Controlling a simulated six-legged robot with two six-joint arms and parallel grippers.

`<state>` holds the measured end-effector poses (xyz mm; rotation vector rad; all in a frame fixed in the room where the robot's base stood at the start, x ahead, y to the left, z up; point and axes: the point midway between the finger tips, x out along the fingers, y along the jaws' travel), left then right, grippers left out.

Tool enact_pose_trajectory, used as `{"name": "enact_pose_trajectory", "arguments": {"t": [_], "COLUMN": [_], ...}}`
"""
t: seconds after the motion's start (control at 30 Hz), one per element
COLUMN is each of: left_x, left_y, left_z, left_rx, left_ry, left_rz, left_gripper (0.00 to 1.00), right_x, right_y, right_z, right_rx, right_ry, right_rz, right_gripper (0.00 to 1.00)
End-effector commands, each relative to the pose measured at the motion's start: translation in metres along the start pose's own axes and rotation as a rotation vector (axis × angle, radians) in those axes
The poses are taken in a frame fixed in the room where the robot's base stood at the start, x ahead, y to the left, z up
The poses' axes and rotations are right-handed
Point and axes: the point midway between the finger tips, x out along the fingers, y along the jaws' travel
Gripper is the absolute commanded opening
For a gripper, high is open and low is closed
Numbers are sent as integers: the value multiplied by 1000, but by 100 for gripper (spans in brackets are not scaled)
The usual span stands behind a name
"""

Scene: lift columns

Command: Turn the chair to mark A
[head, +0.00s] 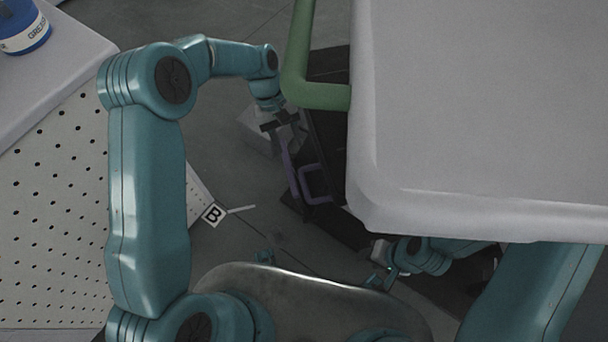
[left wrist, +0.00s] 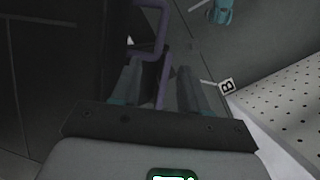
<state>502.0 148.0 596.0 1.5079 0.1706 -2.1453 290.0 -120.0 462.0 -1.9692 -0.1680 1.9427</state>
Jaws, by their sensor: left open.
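A broad pale grey padded-looking slab (head: 480,110) fills the right of the head view; I cannot tell surely whether it is the chair's seat. A purple handle (head: 312,183) is on the dark body beneath its left edge. It also shows in the left wrist view (left wrist: 162,72), between my fingers. My left gripper (head: 286,135) is open, pointing down at the handle; its fingers (left wrist: 159,82) stand either side of it, contact unclear. Mark B (head: 213,214) is on the floor, also in the left wrist view (left wrist: 227,86). Mark A is not seen. My right gripper (head: 382,270) is partly hidden below the slab.
A green bent tube (head: 318,95) rises beside the slab, close to my left wrist. A perforated panel (head: 50,215) and a grey top (head: 75,60) with a blue can (head: 25,30) stand at the left. Grey floor (head: 225,150) lies clear between.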

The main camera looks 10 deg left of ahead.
Motion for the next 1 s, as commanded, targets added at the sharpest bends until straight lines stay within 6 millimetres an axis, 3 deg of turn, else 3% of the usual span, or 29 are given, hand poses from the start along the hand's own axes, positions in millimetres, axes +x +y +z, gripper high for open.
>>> {"name": "enact_pose_trajectory", "arguments": {"t": [0.3,0.5,0.7,1.0], "left_x": [81,120,139,142], "left_y": [-3,-2,-1,0], "left_z": [1,0,0,-2], "left_rx": [2,3,4,3], "left_ry": [-5,-2,-1,1], "left_rz": [-3,-2,-2,-1], "left_gripper": [44,44,44,44], "right_x": [19,26,30,30], "right_y": [7,10,11,11], "right_z": [0,0,0,-1], "right_rx": [0,0,0,0], "right_ry": [0,0,0,0], "right_rz": [0,0,0,0], "right_gripper": [43,43,43,43]}}
